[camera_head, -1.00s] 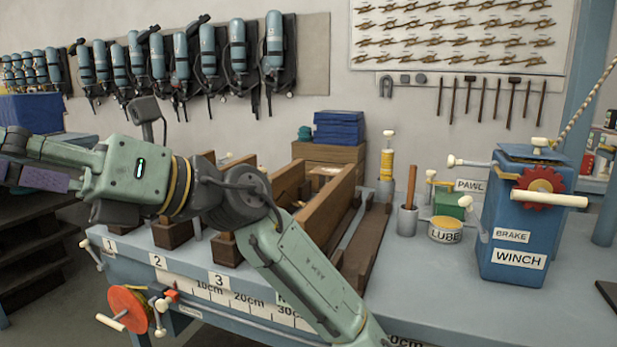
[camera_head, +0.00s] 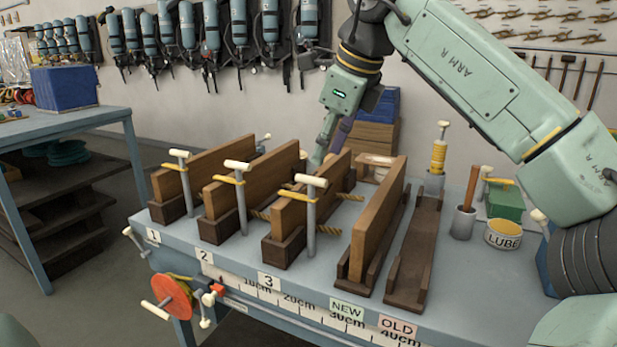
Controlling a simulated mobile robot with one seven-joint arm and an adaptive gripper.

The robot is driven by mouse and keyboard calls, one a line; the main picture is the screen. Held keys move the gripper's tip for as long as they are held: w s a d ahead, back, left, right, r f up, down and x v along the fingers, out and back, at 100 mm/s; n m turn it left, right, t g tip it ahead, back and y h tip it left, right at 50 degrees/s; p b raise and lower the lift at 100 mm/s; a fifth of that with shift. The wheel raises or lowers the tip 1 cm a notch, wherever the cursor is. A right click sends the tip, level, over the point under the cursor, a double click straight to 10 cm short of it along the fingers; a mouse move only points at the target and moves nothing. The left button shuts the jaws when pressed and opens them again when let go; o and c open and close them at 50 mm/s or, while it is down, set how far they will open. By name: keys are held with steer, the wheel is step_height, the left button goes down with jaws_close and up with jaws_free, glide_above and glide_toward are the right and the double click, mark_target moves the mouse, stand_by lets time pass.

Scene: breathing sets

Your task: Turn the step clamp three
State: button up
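Step clamp three (camera_head: 311,215) stands upright in front of the third wooden board (camera_head: 297,212), behind the label 3 (camera_head: 269,282). It has a grey post, a cream cross handle on top and a yellow band below the handle. My gripper (camera_head: 327,150) points down just above and beyond that handle in the picture. One pale green finger and a purple part show. The fingertips are partly lost against the boards, so I cannot tell whether they are apart or touch anything. The clamp handle shows no finger around it.
Similar clamps stand at label 1 (camera_head: 184,182) and label 2 (camera_head: 240,200), close on the left. A lube tin (camera_head: 502,235) stands farther right.

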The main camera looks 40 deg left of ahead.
mark_target(311, 180)
steer(key=x, duration=0.9)
steer(key=shift+s+a+p, duration=0.1)
steer(key=shift+s+p, duration=0.05)
steer(key=shift+p, duration=0.25)
steer(key=shift+c, duration=0.3)
jaws_close()
steer(key=shift+r, duration=0.1)
